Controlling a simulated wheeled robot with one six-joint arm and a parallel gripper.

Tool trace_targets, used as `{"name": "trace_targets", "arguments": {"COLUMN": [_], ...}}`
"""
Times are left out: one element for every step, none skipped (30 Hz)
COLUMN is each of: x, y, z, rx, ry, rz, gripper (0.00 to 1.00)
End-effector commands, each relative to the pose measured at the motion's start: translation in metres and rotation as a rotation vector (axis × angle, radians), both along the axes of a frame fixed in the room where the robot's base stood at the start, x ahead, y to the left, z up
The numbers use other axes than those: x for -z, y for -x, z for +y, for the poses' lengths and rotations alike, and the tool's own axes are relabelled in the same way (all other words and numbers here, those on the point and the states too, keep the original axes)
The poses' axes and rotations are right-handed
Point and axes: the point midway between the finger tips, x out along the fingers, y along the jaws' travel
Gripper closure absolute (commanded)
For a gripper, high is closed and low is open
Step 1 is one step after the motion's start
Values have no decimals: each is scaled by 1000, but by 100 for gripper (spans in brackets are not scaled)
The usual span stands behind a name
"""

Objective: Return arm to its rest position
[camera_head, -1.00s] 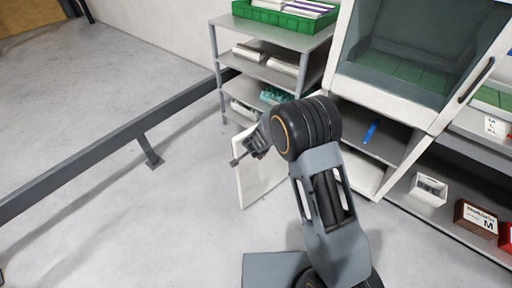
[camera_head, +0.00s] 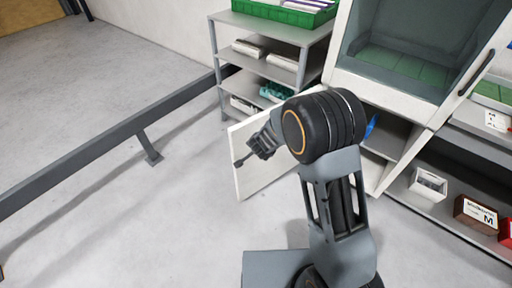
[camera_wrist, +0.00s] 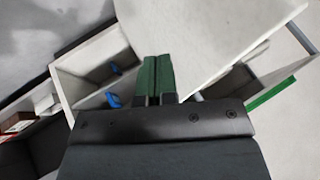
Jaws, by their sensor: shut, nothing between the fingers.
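My gripper (camera_head: 240,161) is at the end of my raised arm, in front of an open white cabinet door (camera_head: 250,180). In the wrist view its two green fingertips (camera_wrist: 156,76) are together with nothing between them. The white door panel (camera_wrist: 180,28) also fills the upper middle of the wrist view, beyond the fingers. I cannot tell the exact gap between gripper and door.
A grey shelf (camera_head: 268,28) with a green crate (camera_head: 290,12) stands behind the door. A glass-fronted cabinet (camera_head: 400,50) is to the right. A brown box (camera_head: 474,212) sits on the low right shelf. A grey rail (camera_head: 110,140) crosses the left floor, with open floor around it.

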Motion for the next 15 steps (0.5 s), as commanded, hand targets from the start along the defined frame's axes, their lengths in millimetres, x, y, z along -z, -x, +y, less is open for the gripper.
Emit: {"name": "trace_targets", "arguments": {"x": [-17,-22,-28,-33,-37,-42,-45,-48,-52,-55,-57,-59,-61,-62,-63], "y": [6,10,15,18,21,25,28,31,34,36,38,40,42,43,45], "z": [1,1,1,1,2,2,2,2,2,3,3,3,3,3,3], "rx": [0,0,0,0,0,0,0,1,1,1,1,1,1,1,1], "ry": [-1,0,0,0,0,0,0,-1,-1,-1,0,0,-1,0,0], "rz": [-2,-1,-1,-1,-1,-1,-1,-1,0,0,-1,-1,0,1,1], "gripper": [100,100,100,100,100,100,100,100,100,100,100,100,100,100,100]}}
